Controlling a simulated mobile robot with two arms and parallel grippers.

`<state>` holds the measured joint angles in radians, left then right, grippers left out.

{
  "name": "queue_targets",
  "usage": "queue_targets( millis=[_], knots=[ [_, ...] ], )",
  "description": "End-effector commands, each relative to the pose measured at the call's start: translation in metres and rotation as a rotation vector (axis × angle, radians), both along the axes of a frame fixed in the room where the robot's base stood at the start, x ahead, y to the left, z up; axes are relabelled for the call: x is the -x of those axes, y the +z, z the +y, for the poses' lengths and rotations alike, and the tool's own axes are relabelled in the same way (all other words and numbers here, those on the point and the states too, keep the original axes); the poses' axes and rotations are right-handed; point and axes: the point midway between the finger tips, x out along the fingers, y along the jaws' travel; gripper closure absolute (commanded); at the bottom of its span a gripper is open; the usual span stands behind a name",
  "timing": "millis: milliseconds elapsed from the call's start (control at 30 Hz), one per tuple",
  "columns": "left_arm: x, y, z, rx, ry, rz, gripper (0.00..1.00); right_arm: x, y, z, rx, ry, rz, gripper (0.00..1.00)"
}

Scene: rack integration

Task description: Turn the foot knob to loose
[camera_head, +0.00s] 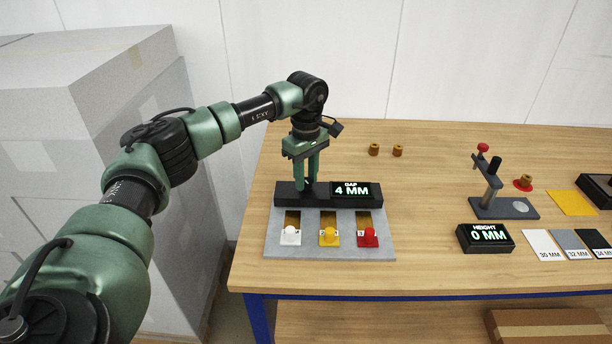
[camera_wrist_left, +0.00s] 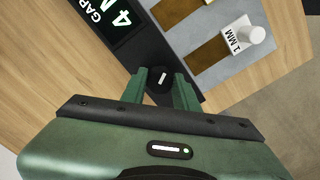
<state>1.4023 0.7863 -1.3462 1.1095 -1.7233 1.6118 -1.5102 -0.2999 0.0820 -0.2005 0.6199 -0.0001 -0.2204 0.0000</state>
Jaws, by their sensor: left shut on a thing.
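My left gripper (camera_head: 307,186) points straight down at the black bar (camera_head: 289,197) of the gap fixture. In the left wrist view, its two green fingers (camera_wrist_left: 161,90) are on either side of a small round black knob (camera_wrist_left: 160,79) with a short white mark, and they are shut on it. The knob is hidden behind the fingers in the head view. No lettering for loose or tight shows near it. The display (camera_head: 351,189) beside it reads GAP 4 MM. My right gripper is not in view.
White (camera_head: 290,236), yellow (camera_head: 329,237) and red (camera_head: 368,238) tabs sit on the fixture's grey plate (camera_head: 274,244). Brass feet (camera_head: 374,149) stand behind. To the right are a height gauge (camera_head: 504,207), its display (camera_head: 486,237) reading 0 MM, and colour plates. Boxes (camera_head: 90,100) stand left.

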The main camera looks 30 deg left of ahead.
Motion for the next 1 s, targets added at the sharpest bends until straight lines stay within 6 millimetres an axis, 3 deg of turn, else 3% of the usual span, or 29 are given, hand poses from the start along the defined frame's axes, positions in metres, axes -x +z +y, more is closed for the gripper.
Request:
queue_targets(
  millis=[1000],
  knots=[
    [-0.003,0.001,0.002,-0.002,0.965,-0.002,1.00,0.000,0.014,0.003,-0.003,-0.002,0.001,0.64]
  ],
)
